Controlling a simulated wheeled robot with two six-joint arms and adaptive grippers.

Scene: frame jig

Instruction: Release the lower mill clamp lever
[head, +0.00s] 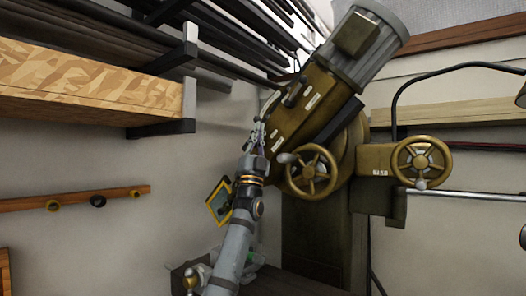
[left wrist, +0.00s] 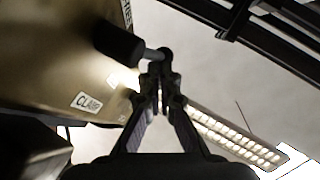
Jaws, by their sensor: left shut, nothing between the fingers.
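The brown mill head (head: 305,105) is tilted, with a grey motor (head: 368,45) at its upper end. In the left wrist view, a CLAMP label (left wrist: 87,102) is on its brown side. A dark lever (left wrist: 118,42) with a thin metal rod and a round dark end sticks out from that side, just beyond the fingertips. My left gripper (head: 258,130) is raised at the left side of the mill head. In the left wrist view the gripper (left wrist: 158,90) is shut and empty, its tips close to the rod. I cannot tell whether they touch.
Two handwheels (head: 313,170) (head: 421,162) are on the mill, right of my left arm. A wooden shelf board (head: 90,85) and dark bars (head: 120,45) are at the upper left. A yellow-framed panel (head: 218,200) is behind my left arm. A ceiling light (left wrist: 235,138) shows in the wrist view.

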